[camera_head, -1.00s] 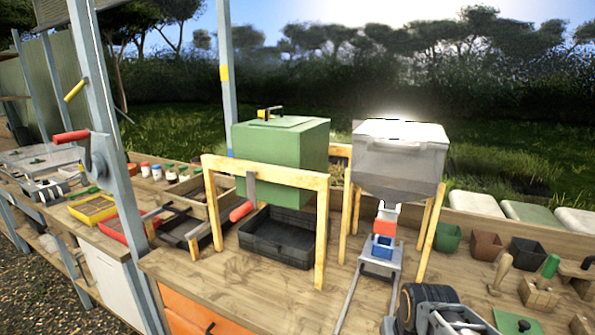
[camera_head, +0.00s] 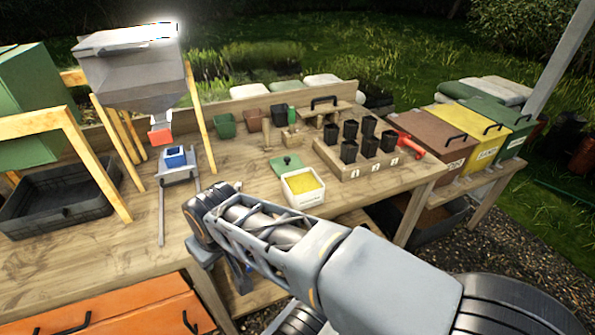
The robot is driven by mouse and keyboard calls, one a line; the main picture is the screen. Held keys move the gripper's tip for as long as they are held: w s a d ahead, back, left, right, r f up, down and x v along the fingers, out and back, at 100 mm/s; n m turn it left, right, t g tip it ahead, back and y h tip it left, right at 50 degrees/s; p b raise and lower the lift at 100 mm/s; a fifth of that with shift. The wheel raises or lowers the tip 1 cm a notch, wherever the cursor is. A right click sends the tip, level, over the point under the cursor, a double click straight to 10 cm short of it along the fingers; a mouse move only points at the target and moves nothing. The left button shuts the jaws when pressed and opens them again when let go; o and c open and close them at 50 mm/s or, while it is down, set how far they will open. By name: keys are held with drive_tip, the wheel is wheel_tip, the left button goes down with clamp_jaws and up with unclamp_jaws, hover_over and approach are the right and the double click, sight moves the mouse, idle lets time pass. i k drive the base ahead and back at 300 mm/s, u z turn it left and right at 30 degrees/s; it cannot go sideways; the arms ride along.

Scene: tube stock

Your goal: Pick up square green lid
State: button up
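The square green lid (camera_head: 277,168) lies flat on the wooden workbench, with a small round dark green knob (camera_head: 287,160) on top. It is just behind a white square tub (camera_head: 303,199) filled with yellow material, whose near side bears a label. My arm (camera_head: 270,228) reaches in from the lower right, in front of the tub and lid. Its far end bends down by the bench's front edge. I cannot make out my gripper's fingers there, so whether it holds anything does not show.
A wooden rack (camera_head: 365,172) with several black pots stands right of the lid. Green (camera_head: 226,125) and brown (camera_head: 252,119) pots stand behind it. A grey hopper (camera_head: 135,75) on wooden legs is at left. Bare bench (camera_head: 235,165) lies left of the lid.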

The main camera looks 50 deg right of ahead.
sight(281, 165)
drive_tip(key=z, duration=0.7)
drive_tip(key=i, duration=0.45)
drive_tip(key=u, duration=1.05)
